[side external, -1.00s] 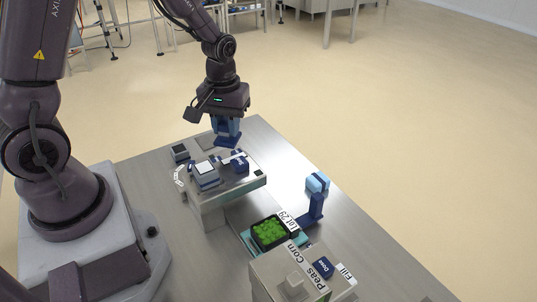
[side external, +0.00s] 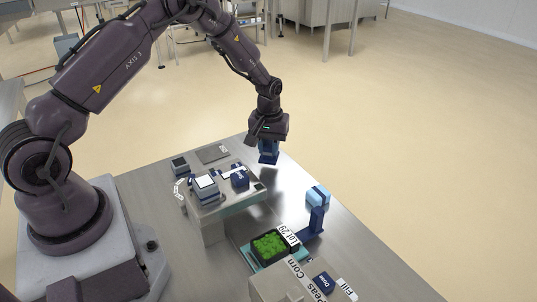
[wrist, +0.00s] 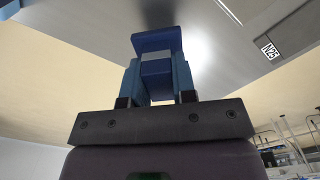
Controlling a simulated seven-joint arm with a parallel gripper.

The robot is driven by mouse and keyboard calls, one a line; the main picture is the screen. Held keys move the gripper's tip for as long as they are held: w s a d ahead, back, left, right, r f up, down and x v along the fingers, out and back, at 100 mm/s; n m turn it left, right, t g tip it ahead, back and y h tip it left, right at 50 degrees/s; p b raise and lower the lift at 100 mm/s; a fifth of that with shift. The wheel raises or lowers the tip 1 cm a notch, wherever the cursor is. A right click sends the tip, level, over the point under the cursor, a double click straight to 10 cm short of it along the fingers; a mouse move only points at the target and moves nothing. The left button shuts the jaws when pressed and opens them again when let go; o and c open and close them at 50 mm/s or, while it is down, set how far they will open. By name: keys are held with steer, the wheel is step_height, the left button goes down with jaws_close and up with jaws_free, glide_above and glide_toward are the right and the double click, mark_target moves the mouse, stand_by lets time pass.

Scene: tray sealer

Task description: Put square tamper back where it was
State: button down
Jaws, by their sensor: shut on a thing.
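My gripper (side external: 268,150) is shut on the square tamper (side external: 269,158), a dark blue block with a flat square plate at its lower end. In the wrist view the tamper (wrist: 157,42) sits between my two blue fingers (wrist: 157,80), its plate outermost. My gripper holds it in the air, above the table near its far right edge, behind and right of the sealer machine. The place where the tamper stood before cannot be told for sure; a grey square plate (side external: 213,153) lies bare at the back of the table.
A black tray of green peas (side external: 268,246) sits in front. A blue stand with a light blue block (side external: 317,197) rises at right.

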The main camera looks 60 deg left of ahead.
mark_target(269, 155)
steer(key=shift+f, duration=1.35)
steer(key=shift+f, duration=0.2)
steer(key=c, duration=0.9)
jaws_free()
steer(key=shift+r, duration=0.15)
